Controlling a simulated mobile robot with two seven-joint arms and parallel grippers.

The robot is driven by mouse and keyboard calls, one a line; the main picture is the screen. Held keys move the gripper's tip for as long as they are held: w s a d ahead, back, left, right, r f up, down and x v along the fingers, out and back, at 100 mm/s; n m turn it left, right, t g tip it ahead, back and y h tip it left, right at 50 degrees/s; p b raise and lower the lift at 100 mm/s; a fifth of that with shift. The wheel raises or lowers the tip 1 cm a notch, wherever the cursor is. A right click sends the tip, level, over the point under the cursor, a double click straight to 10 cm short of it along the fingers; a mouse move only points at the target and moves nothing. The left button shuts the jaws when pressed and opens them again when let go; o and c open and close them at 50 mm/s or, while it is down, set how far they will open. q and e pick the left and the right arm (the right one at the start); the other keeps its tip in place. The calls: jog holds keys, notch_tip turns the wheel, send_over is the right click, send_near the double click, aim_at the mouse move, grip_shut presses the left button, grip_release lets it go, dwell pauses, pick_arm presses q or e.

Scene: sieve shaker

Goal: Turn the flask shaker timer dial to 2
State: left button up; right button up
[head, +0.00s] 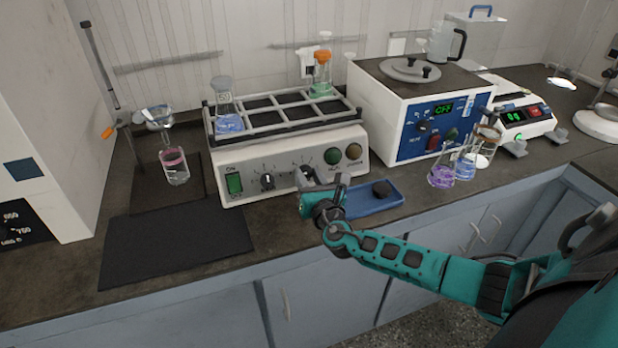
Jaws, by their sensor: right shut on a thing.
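The flask shaker (232,188) is a white box with a metal rack on top, standing at the middle back of the bench. Its front panel has a green lit switch (234,183), a black knob (267,181) and round green and brown buttons to the right. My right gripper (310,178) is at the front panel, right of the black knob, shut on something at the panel. That is likely the timer dial, but the gripper hides it, and its setting cannot be read. My left gripper is not in view.
A blue tray (386,205) with a dark round item lies just right of my right gripper. A blue-fronted water bath (412,145) stands further right, with glassware before it. A dark mat (175,245) lies front left.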

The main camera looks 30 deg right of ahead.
jog(key=c, duration=0.3)
jog(key=shift+c, duration=0.2)
jog(key=shift+m, duration=0.3)
jog(key=m+h, duration=0.1)
jog(key=m, duration=0.1)
jog(key=m+b, duration=0.1)
jog(key=m, duration=0.1)
jog(key=shift+a+g+h, duration=0.2)
jog(key=shift+g+h, duration=0.2)
jog(key=m+g+h, duration=0.1)
jog(key=m, duration=0.2)
jog(key=shift+w+a+m, duration=0.1)
jog(key=shift+m, duration=0.3)
jog(key=m, duration=0.1)
jog(key=m+g, duration=0.1)
jog(key=m, duration=0.2)
jog(key=shift+r+h, duration=0.25)
jog(key=shift+h, duration=0.15)
jog(key=m, duration=0.2)
jog(key=m+g+p, duration=0.1)
jog(key=m, duration=0.1)
jog(key=shift+w+a+r+g, duration=0.1)
jog(key=shift+r+g, duration=0.05)
jog(key=shift+g, duration=0.15)
jog(key=shift+m+g+p, duration=0.8)
jog(key=shift+m+p, duration=0.05)
jog(key=shift+m, duration=1.05)
